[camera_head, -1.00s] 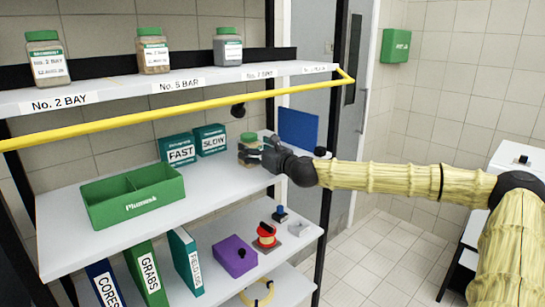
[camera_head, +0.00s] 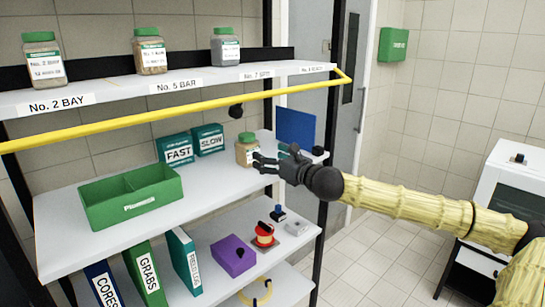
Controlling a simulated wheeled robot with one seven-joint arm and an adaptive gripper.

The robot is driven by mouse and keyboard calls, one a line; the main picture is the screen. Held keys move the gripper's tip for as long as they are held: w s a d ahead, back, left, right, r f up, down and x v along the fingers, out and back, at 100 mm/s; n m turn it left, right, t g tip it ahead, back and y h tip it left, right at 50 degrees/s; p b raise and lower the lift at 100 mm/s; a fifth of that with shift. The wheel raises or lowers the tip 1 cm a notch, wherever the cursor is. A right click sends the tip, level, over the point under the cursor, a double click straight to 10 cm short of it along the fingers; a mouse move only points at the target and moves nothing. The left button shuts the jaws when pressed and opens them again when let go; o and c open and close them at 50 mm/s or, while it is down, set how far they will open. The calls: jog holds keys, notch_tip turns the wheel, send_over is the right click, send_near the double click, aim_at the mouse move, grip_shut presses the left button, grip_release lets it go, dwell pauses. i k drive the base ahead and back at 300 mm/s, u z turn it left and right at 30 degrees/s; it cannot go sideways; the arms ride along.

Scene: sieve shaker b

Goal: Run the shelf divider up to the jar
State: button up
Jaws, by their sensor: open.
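The jar (camera_head: 246,155), tan with a green lid, stands upright on the middle shelf, right of the teal boxes. My gripper (camera_head: 259,163) is open and empty, its fingertips just right of and in front of the jar; whether they touch it I cannot tell. A blue upright panel (camera_head: 296,127), which looks like the shelf divider, stands at the right end of the same shelf, behind my gripper and apart from the jar. A black knob (camera_head: 318,151) sits near its lower right. My gripper hides the panel's lower edge.
A green divided bin (camera_head: 132,208) and teal FAST (camera_head: 178,151) and SLOW (camera_head: 209,139) boxes share the middle shelf. A yellow rail (camera_head: 180,110) crosses in front of the upper shelf, which holds labelled jars. The shelf below holds binders and a purple box (camera_head: 233,256).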

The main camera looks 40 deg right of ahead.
aim_at(292, 125)
jog(key=z, duration=1.55)
